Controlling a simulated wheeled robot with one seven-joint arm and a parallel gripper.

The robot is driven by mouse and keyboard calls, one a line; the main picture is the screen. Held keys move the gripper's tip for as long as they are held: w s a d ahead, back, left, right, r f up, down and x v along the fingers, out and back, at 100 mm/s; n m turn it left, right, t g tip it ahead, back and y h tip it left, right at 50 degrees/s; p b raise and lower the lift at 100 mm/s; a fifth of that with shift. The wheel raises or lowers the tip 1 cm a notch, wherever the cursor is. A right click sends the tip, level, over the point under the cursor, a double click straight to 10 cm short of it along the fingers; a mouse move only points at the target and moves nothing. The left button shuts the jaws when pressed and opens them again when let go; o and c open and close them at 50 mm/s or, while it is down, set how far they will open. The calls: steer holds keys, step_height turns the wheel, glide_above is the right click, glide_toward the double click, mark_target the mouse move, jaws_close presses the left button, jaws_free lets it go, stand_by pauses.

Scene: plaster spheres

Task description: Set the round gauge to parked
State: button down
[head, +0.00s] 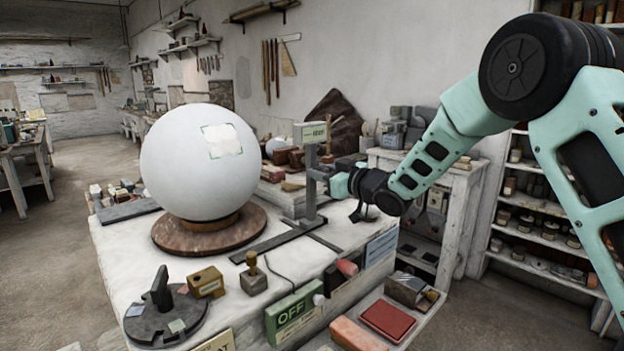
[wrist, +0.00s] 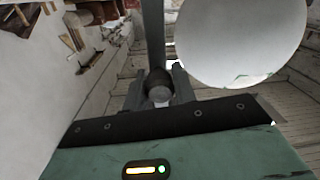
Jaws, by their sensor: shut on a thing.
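A grey upright gauge stand (head: 311,190) is on the white worktop, right of a big white plaster sphere (head: 190,160). A small label plate tops its post; I cannot read its text surely. My gripper (head: 326,179) reaches in from the right at mid-height of the post. In the wrist view my gripper (wrist: 158,92) is shut on a round grey knob (wrist: 160,94), with the post (wrist: 153,35) rising behind it. The sphere (wrist: 240,40) is to the right there, apart from my fingers. The fingers partly hide the knob.
The sphere rests on a round brown base (head: 210,235). In front are a dark disc with an upright lever (head: 160,292), a wooden-handled stamp (head: 253,275) and a green OFF box (head: 292,315). Shelves with pots (head: 545,240) stand at right. The left floor is clear.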

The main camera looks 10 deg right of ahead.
steer(key=shift+w+d+r, duration=0.1)
steer(key=shift+w+d, duration=0.05)
steer(key=shift+d, duration=0.15)
steer(key=c, duration=1.1)
jaws_free()
steer(key=shift+c, duration=0.2)
steer(key=shift+s+d, duration=0.2)
steer(key=shift+s, duration=0.15)
steer(key=b+v, duration=0.6)
steer(key=v, duration=1)
steer(key=shift+s+d, duration=0.15)
steer(key=shift+s, duration=0.1)
